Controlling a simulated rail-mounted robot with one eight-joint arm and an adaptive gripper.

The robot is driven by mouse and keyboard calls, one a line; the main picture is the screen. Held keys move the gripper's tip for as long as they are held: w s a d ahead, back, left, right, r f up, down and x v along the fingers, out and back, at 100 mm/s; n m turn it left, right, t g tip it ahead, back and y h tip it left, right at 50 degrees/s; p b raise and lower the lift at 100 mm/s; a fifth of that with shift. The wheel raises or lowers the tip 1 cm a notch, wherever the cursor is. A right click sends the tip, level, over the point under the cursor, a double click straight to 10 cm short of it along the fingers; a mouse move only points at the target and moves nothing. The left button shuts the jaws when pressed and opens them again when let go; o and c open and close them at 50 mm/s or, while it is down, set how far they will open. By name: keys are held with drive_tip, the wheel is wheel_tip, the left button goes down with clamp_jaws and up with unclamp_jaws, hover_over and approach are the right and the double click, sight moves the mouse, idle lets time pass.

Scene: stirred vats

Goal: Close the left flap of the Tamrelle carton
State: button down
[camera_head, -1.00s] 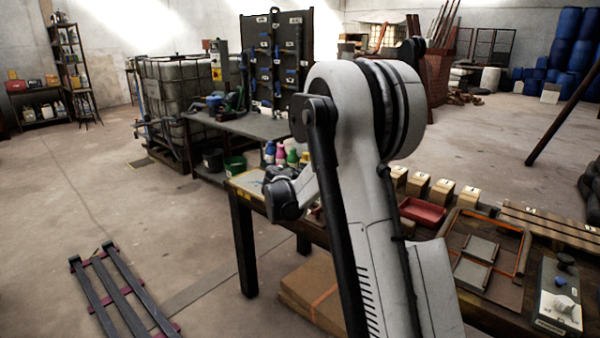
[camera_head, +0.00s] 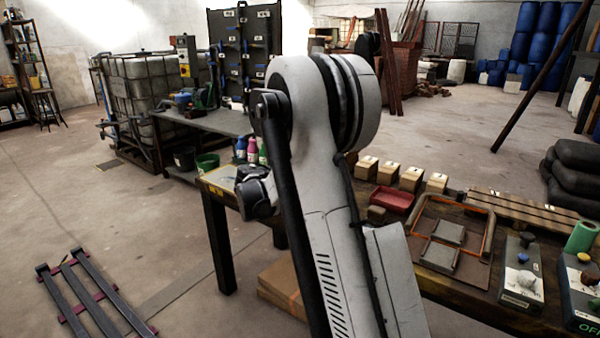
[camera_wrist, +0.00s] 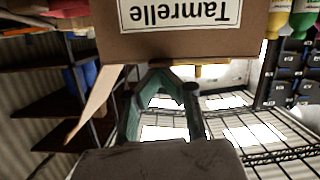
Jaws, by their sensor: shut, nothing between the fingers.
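The Tamrelle carton (camera_wrist: 250,45) is at the top of the wrist view, its label upside down because that view is inverted. A light cardboard flap (camera_wrist: 95,105) sticks out obliquely from the carton's edge at picture left and stands open. A small tan strip (camera_wrist: 205,70) shows at the carton's edge near the middle, perhaps another flap. My gripper (camera_wrist: 172,85) is shut and empty, beside the open flap at picture right, with a visible space between them. Contact with the carton cannot be told. In the head view I cannot make out the carton or the gripper's fingers.
A shelf unit (camera_wrist: 45,105) is at the left of the wrist view. In the head view, the workbench holds a red tray (camera_head: 391,199), several small boxes (camera_head: 411,178) and a control box (camera_head: 521,270). Bottles (camera_head: 252,150) stand beyond my arm.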

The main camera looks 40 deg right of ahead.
drive_tip(key=s+a+r+p, duration=0.2)
drive_tip(key=a+r, duration=0.4)
drive_tip(key=a, duration=0.3)
drive_tip(key=shift+s+a+r+p, duration=0.2)
drive_tip(key=shift+s+p, duration=0.15)
drive_tip(key=shift+p, duration=0.45)
drive_tip(key=s+a+r+n+t+y+p, duration=0.1)
drive_tip(key=s+a+n+y, duration=0.6)
drive_tip(key=s+a, duration=0.8)
drive_tip(key=s+a+r+n+t+y+p, duration=0.1)
drive_tip(key=s+a+n+y, duration=0.6)
drive_tip(key=s+a, duration=0.8)
drive_tip(key=s+t+p, duration=0.1)
drive_tip(key=s+p, duration=0.1)
drive_tip(key=shift+s+a+r+t+y, duration=0.15)
drive_tip(key=shift+s+r+t+y, duration=0.15)
drive_tip(key=shift+s+r+y, duration=0.1)
